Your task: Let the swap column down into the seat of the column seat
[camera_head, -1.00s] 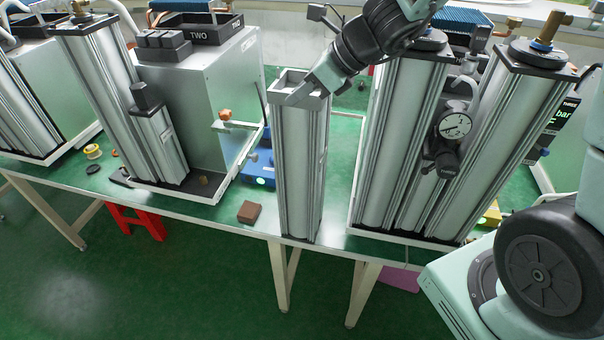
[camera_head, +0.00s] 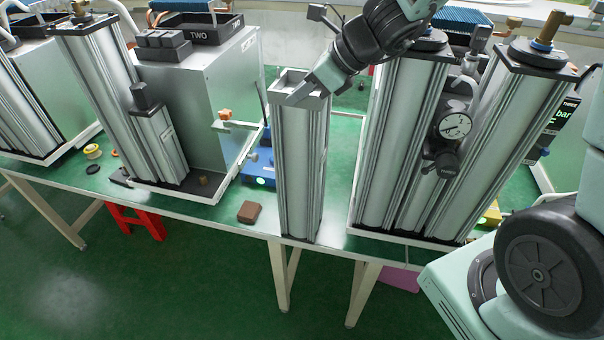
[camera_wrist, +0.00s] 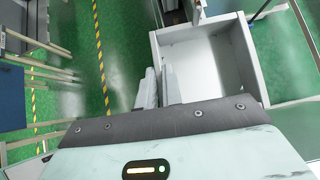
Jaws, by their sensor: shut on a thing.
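The swap column (camera_head: 302,165) is a tall, grey, ribbed metal column with an open square top. It looks about upright at the table's front edge, between the two machines. My gripper (camera_head: 303,92) is shut on its top rim. In the wrist view my gripper's fingers (camera_wrist: 157,87) pinch one wall of the column's open box top (camera_wrist: 247,60). The column's foot overlaps the front table edge in the head view, and I cannot tell whether it touches anything. I cannot make out the column seat's opening; it may be hidden behind the columns.
The machine marked TWO (camera_head: 197,100) stands left, with a short capped column (camera_head: 160,145). Tall columns (camera_head: 405,140) with a gauge (camera_head: 455,125) stand close on the right. A brown block (camera_head: 249,212) and a blue device (camera_head: 258,170) lie left of the held column.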

